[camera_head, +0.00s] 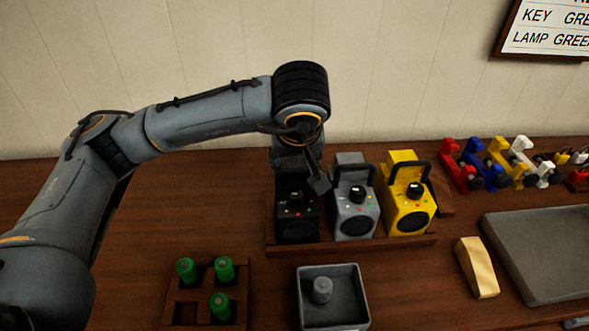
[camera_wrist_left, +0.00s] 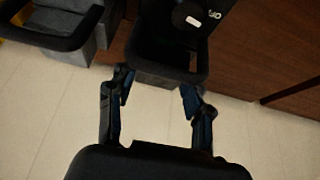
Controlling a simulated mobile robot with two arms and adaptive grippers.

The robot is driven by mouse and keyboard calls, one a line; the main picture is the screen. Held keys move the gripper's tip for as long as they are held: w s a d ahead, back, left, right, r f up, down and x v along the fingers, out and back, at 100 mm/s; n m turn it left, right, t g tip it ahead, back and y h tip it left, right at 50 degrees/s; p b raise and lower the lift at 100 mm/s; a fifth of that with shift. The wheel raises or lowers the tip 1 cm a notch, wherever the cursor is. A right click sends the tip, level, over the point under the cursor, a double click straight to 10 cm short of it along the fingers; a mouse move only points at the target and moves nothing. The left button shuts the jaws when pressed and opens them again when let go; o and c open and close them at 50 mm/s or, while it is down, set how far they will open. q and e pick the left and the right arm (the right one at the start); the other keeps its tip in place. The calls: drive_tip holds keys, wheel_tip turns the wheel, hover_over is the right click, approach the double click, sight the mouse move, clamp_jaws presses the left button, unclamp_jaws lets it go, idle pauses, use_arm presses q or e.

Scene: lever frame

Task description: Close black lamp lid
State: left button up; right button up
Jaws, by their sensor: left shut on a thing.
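The black lamp (camera_head: 297,222) stands at the left end of a row in a wooden tray (camera_head: 350,246), beside a grey lamp (camera_head: 350,215) and a yellow lamp (camera_head: 408,215). My left gripper (camera_head: 301,180) is over the top of the black lamp and covers much of it. In the left wrist view the fingers (camera_wrist_left: 158,95) are at the two sides of the black lamp's looped handle (camera_wrist_left: 160,73), shut on it. The lid's angle is hidden in the head view. My right gripper is out of view.
A wooden rack (camera_head: 186,312) with green cylinders stands at the front, next to a grey box (camera_head: 355,300) with a grey knob-like piece. A tan wedge (camera_head: 477,268) and a large grey tray (camera_head: 540,255) are at right. Coloured clamp-like pieces (camera_head: 498,168) stand behind them.

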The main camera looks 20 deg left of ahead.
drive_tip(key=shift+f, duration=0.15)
use_arm(q)
drive_tip(key=o, duration=1.2)
drive_tip(key=shift+c, duration=0.2)
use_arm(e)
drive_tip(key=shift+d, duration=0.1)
use_arm(q)
drive_tip(key=v, duration=1.2)
drive_tip(key=shift+s, duration=0.1)
